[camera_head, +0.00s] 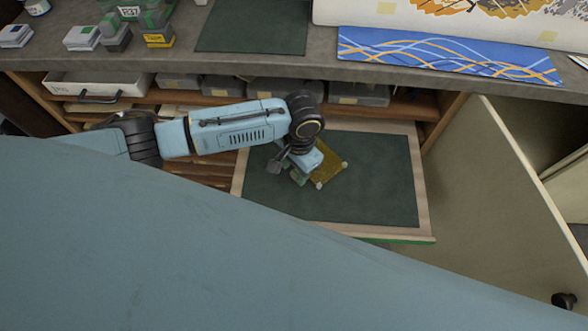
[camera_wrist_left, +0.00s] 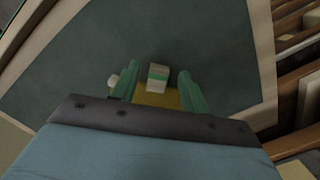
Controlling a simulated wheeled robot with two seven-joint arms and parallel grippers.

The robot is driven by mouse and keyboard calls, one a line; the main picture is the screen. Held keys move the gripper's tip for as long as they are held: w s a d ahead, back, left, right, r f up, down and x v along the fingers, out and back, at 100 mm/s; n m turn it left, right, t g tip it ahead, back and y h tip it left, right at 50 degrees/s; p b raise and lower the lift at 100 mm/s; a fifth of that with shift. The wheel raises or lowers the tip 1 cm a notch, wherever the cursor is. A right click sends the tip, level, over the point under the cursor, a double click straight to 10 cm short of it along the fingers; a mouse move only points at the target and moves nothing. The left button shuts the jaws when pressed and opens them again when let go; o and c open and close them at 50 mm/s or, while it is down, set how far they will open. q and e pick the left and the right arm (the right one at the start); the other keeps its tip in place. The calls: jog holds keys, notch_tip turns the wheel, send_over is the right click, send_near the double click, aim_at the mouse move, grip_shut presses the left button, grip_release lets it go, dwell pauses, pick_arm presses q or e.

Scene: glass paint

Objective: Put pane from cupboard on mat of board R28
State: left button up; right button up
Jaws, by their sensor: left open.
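An amber-yellow pane (camera_head: 328,173) lies on the dark green mat (camera_head: 375,185) of a pale-edged board (camera_head: 424,205) in the open cupboard. My left gripper (camera_head: 308,178) is low over the pane's left part, open, fingers pointing down. I cannot read R28 on any board. My right gripper is not in view.
The grey worktop (camera_head: 300,68) above bears another dark green mat (camera_head: 254,26) and a blue wave-patterned sheet (camera_head: 450,54). Shelves with grey bins (camera_head: 358,93) and a white drawer (camera_head: 97,84) lie below it. An open cupboard door (camera_head: 500,190) stands right of the board.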

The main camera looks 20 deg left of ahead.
pick_arm(q)
notch_tip(320, 180, up, 11)
jog(key=p, duration=0.2)
jog(key=shift+w+d+f, duration=0.15)
jog(key=shift+w+d, duration=0.15)
jog(key=shift+w, duration=0.15)
